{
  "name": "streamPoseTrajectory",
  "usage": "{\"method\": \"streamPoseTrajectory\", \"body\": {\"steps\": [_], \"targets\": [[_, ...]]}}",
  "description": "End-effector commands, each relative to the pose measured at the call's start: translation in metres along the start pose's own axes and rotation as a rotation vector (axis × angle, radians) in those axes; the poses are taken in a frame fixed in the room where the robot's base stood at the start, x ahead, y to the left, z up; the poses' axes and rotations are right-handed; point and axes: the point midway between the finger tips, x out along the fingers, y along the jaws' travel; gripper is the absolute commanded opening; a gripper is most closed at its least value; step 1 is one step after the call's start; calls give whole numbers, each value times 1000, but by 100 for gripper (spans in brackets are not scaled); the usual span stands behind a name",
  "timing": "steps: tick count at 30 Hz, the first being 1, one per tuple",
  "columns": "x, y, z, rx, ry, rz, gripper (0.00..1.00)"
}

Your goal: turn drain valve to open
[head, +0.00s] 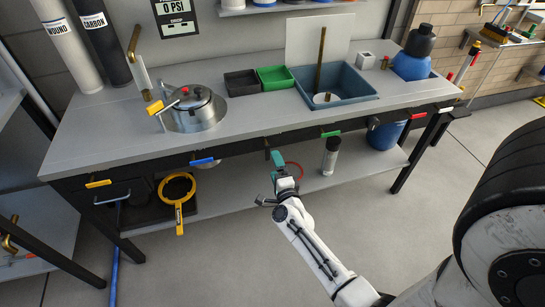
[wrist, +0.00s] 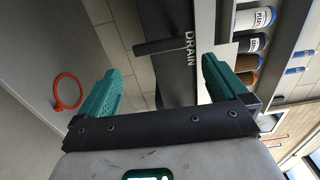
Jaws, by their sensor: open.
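My gripper (head: 276,165) is open and empty, low in front of the bench's front edge in the head view. In the wrist view its two teal fingers (wrist: 162,65) stand wide apart. Beyond them is a dark part (wrist: 165,20) with the word DRAIN in white letters (wrist: 189,48) beside it. A dark bar (wrist: 172,46) crosses there, between and beyond the fingertips. I cannot tell whether this bar is the drain valve's handle or which way it is turned. No drain valve can be made out clearly in the head view.
The bench (head: 120,130) holds a metal pot (head: 195,108) and a blue basin (head: 335,82). The floor in front is clear.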

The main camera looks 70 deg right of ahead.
Motion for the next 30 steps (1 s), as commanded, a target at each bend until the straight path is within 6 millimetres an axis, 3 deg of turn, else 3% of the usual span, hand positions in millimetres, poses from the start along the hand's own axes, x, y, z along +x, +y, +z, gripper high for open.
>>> {"method": "streamPoseTrajectory", "body": {"steps": [3, 10, 30], "targets": [[-23, -1, 0, -1, -1, 2, 100], [-46, 0, 0, 0, 0, 0, 100], [-49, 0, 0, 0, -1, 0, 100]]}}
